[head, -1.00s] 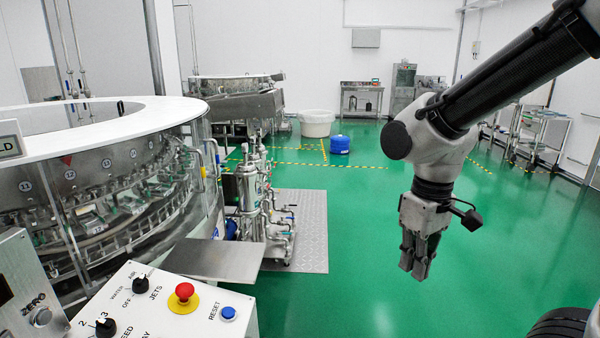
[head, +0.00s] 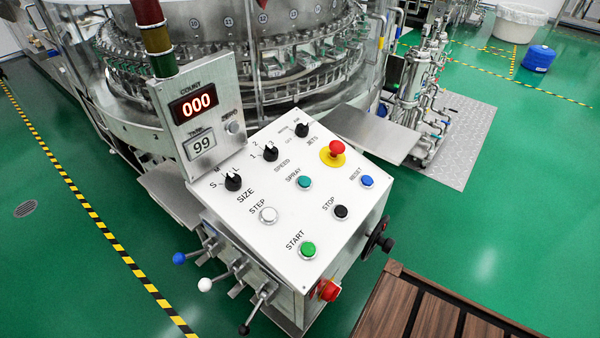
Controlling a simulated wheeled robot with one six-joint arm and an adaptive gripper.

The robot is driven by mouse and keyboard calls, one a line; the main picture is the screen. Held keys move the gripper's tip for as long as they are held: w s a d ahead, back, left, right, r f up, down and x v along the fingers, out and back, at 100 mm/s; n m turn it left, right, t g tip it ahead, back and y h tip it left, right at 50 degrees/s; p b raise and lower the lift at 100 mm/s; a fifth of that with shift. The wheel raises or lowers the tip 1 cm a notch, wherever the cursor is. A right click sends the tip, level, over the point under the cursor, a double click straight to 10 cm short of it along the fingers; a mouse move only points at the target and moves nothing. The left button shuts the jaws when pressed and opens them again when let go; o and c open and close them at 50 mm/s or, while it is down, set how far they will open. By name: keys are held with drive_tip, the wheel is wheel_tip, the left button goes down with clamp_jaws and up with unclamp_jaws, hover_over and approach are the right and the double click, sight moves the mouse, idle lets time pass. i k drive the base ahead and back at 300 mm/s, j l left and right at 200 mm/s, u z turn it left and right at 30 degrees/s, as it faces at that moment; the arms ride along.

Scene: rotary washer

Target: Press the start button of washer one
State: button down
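The green start button (head: 308,249), labelled START, sits near the lower corner of a tilted white control panel (head: 270,190) in the head view. The panel stands in front of the round rotary washer (head: 250,60), which shows numbered stations. The black stop button (head: 341,211) lies up and right of the start button, and the white step button (head: 268,214) lies up and left. The red counter display (head: 195,106) reads 000, with 99 below it. My gripper is out of the frame. Nothing covers the start button.
A red emergency knob (head: 336,149) and blue reset button (head: 367,181) are on the same panel. Levers with ball ends (head: 205,284) stick out below its left side. A slatted brown wooden platform (head: 450,313) lies at the lower right. Green floor is open at right.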

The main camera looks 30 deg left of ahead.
sight(308, 249)
drive_tip(key=u, duration=1.55)
